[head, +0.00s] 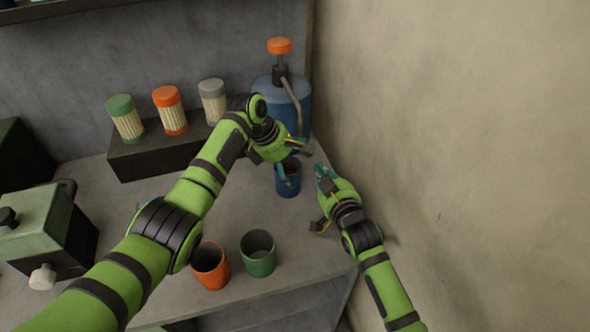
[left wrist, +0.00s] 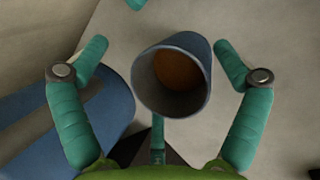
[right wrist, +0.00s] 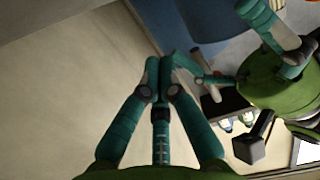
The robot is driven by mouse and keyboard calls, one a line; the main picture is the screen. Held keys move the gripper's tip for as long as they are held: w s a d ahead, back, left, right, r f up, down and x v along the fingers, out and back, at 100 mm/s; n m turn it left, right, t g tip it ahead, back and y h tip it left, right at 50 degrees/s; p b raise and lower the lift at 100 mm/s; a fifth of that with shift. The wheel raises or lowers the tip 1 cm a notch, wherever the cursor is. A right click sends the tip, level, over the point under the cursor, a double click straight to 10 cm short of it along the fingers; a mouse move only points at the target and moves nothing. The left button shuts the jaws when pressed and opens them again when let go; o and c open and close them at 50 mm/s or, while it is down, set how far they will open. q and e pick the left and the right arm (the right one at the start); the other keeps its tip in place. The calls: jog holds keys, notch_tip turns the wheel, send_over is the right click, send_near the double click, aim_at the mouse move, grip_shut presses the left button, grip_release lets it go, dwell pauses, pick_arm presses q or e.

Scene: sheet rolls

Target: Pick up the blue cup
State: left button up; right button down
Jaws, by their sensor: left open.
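The blue cup (head: 289,183) stands upright on the counter in front of the blue pump bottle. My left gripper (head: 294,160) is above it and partly hides its rim. In the left wrist view the cup (left wrist: 190,55) lies between the two spread teal fingers, with a gap on each side. Its inside looks brownish. My left gripper is open and holds nothing. My right gripper (head: 320,170) is just right of the cup, near the wall. In the right wrist view its fingertips (right wrist: 164,66) are together with nothing seen between them.
The blue pump bottle (head: 265,88) stands close behind the cup. An orange cup (head: 212,270) and a green cup (head: 258,262) are nearer the front edge. Capped jars stand on a dark block (head: 150,158). A green machine (head: 42,215) is left; the wall (head: 450,130) bounds the right.

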aim_at(296, 170)
pick_arm(q)
jog(key=x, duration=0.3)
jog(key=shift+w+d+f, duration=0.15)
jog(key=shift+w+f, duration=0.05)
pick_arm(e)
jog(key=shift+w+d+f, duration=0.1)
jog(key=shift+w+f, duration=0.1)
jog(key=shift+f, duration=0.05)
pick_arm(q)
jog(key=shift+f, duration=0.25)
pick_arm(e)
jog(key=shift+s+r, duration=0.1)
pick_arm(q)
jog(key=shift+c, duration=0.4)
jog(key=c, duration=1.1)
jog(key=shift+c, duration=0.2)
pick_arm(e)
jog(key=shift+r, duration=0.6)
jog(key=v, duration=1.2)
